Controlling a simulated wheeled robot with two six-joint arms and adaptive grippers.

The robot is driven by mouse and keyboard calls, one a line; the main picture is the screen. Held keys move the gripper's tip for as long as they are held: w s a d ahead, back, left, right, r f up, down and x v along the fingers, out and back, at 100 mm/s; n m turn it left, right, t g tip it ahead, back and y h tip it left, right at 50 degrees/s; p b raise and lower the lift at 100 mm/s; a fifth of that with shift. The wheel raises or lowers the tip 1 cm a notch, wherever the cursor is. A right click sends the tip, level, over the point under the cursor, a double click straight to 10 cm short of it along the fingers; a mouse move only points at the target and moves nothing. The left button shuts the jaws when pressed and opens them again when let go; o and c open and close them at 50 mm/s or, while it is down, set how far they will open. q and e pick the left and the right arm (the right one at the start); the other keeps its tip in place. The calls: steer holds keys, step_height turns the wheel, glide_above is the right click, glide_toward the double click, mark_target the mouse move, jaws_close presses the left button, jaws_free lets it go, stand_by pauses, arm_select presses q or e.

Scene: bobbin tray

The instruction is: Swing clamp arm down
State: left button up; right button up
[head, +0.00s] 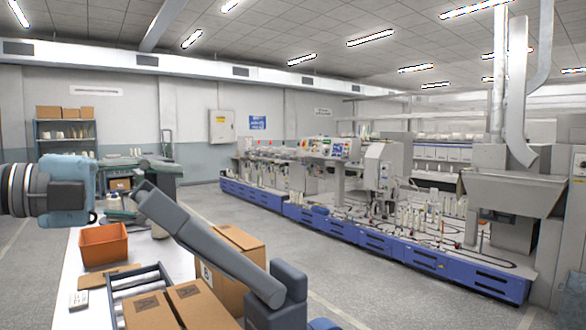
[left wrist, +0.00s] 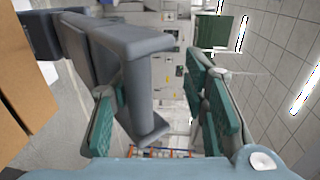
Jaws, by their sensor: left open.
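The clamp arm (head: 215,245) is a grey bar that slopes up to the left from a dark blue-grey block (head: 288,290) near the table's right side. Its raised end has a crosspiece (head: 146,192). My left gripper (head: 120,203) comes in from the left beside that raised end. In the left wrist view the grey crosspiece (left wrist: 140,75) lies between the green-padded fingers of my open left gripper (left wrist: 160,112), nearer the left finger. I cannot tell whether that finger touches it. My right gripper is not in view.
Cardboard boxes (head: 160,312) and a dark-framed rack (head: 125,283) stand on the white table (head: 95,318) below the bar. An orange bin (head: 104,246) is farther back. A long machine line (head: 370,240) stands beyond a clear floor.

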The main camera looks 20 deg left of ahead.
arm_select(q)
steer(key=r+v, duration=0.1)
steer(key=v, duration=0.5)
steer(key=shift+b, duration=0.4)
steer(key=shift+r, duration=0.1)
